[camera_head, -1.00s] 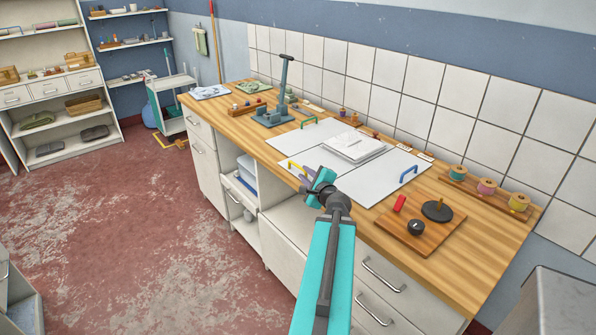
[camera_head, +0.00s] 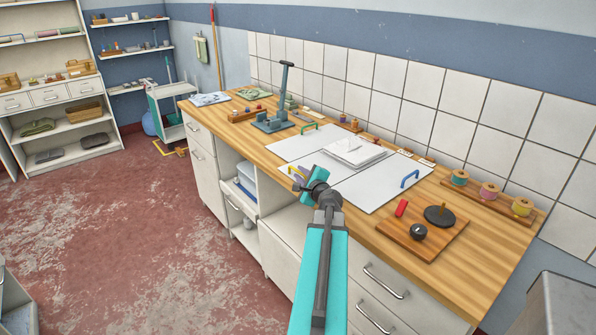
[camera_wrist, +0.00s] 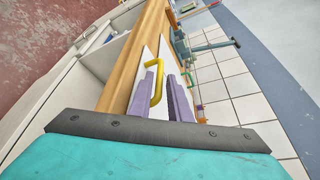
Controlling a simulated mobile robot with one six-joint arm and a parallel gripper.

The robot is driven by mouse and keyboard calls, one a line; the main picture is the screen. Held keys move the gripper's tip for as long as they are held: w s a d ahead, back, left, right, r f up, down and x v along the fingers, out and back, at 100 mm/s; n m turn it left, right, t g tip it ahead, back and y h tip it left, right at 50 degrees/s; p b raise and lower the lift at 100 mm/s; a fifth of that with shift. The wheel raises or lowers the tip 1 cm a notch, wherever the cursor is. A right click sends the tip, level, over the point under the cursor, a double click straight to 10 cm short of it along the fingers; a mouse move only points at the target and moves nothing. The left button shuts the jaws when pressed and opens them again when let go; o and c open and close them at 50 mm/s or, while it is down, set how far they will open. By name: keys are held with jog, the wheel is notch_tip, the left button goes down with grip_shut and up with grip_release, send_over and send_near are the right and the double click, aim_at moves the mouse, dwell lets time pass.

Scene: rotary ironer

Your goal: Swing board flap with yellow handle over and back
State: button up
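A white hinged board (camera_head: 370,188) lies flat on the wooden counter. The yellow handle (camera_head: 291,169) stands at its front left edge, partly hidden by my gripper (camera_head: 301,180). In the wrist view, the yellow handle (camera_wrist: 158,85) appears as an upright loop by the left finger, overlapping it. My gripper (camera_wrist: 167,95) has two purple fingers, spread with a gap between them. Whether the handle sits inside that gap or touches a finger I cannot tell. A green handle (camera_head: 309,127) is on the far left part and a blue handle (camera_head: 410,178) on the right part.
A stack of white sheets (camera_head: 354,152) lies on the middle of the board. A grey lever stand (camera_head: 273,122) is at the left. A wooden tray (camera_head: 422,235) with a red piece and dark round pieces is at the right, with thread spools (camera_head: 488,192) behind.

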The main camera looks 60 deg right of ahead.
aim_at(300, 172)
jog(key=shift+p+x, duration=0.3)
jog(key=shift+x, duration=1.45)
grip_shut()
jog(key=shift+s+d, duration=0.1)
jog(key=shift+d, duration=0.15)
jog(key=shift+a, duration=0.15)
jog(key=shift+r, duration=0.15)
